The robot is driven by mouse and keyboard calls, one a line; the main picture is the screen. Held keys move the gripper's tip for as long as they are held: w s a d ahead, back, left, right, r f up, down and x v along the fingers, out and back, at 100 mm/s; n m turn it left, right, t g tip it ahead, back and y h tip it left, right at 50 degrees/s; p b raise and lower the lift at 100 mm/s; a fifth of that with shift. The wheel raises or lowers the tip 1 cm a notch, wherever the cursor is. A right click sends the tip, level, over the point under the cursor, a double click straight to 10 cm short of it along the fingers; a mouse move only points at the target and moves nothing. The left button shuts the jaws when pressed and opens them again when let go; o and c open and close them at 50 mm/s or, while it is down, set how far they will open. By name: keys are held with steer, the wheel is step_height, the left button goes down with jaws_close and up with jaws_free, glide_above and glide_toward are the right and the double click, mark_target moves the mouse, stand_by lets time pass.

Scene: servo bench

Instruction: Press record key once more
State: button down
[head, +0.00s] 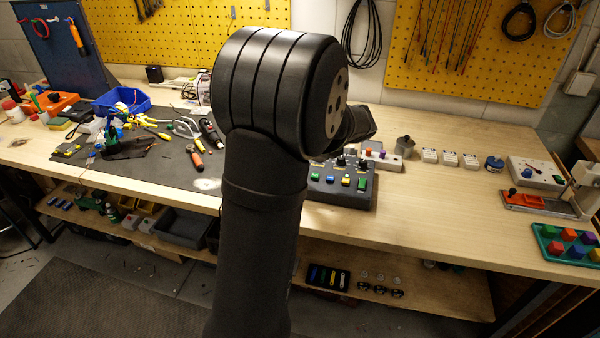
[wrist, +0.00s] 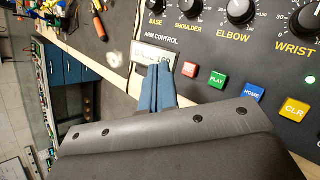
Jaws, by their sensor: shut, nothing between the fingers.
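The arm control box (head: 330,200) stands on the bench, partly hidden behind my arm in the head view. In the wrist view its dark panel (wrist: 205,45) shows a red key (wrist: 190,70), which looks like the record key, its label too small to read surely. To its right sit the green PLAY key (wrist: 217,81), blue HOME key (wrist: 252,93) and yellow CLR key (wrist: 295,110). My gripper (wrist: 160,72) is shut and empty, its fingertips left of the red key, in front of the small display (wrist: 150,57). Height above the panel is unclear.
Dials, including the ELBOW knob (wrist: 240,10), stand above the keys. Right of the box are a metal pot (head: 404,147), white blocks (head: 449,158) and a teal tray (head: 541,246) with coloured pieces. Tools lie on a dark mat (head: 100,175) at left.

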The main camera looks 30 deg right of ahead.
steer(key=shift+f, duration=1.8)
steer(key=shift+f, duration=0.15)
stand_by(0.6)
steer(key=shift+f, duration=0.3)
steer(key=shift+f, duration=0.45)
stand_by(0.8)
steer(key=shift+r, duration=0.9)
steer(key=shift+r, duration=2.5)
steer(key=shift+f, duration=0.1)
